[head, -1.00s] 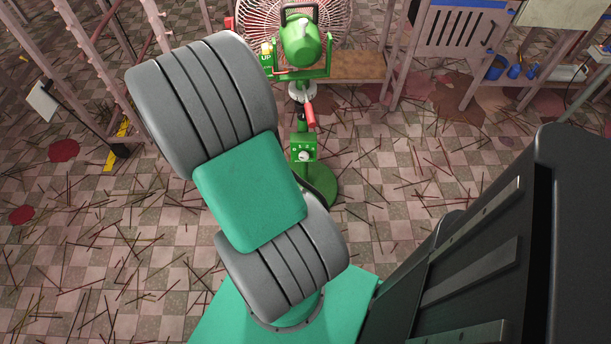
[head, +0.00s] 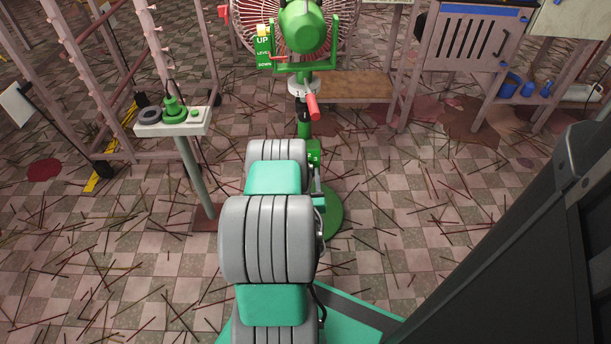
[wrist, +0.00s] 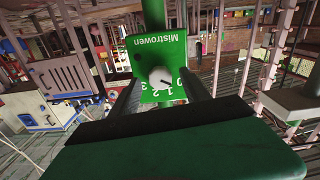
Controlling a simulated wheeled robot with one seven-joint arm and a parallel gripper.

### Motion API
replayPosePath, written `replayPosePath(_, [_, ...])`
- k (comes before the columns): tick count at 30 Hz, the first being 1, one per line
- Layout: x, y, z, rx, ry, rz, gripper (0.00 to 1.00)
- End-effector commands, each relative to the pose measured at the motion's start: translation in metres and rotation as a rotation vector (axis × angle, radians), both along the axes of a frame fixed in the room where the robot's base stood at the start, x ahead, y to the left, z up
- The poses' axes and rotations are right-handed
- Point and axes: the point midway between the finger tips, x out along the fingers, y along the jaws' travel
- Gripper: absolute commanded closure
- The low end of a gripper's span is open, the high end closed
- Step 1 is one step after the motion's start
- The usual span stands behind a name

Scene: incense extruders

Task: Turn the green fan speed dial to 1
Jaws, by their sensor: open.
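The green fan (head: 301,27) stands ahead on a round green base. Its green control box (head: 314,151) is mostly hidden behind my arm in the head view. In the wrist view, the green control panel (wrist: 143,52) shows the word "Mistrowen", numbers and a round pale dial (wrist: 161,77) with a dark pointer mark. My gripper (wrist: 160,95) is open, with one dark finger on each side of the dial. I cannot tell whether the fingers touch it.
A white-topped stand (head: 185,122) with green and grey parts is left of my arm. Pink metal frames (head: 120,70) stand at the left. Thin sticks litter the tiled floor. A wooden shelf (head: 350,87) is behind the fan.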

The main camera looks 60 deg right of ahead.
Motion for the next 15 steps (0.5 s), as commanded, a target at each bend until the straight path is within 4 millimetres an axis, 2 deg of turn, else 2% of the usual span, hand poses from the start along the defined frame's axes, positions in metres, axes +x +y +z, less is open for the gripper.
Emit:
replayPosePath(4, [0.007,-0.013,-0.001,0.002,0.001,0.001,0.45])
replayPosePath(12, [0.009,-0.016,0.0,0.002,0.001,0.0,0.45])
replayPosePath(15, [0.009,-0.016,0.0,0.002,0.001,0.0,0.52])
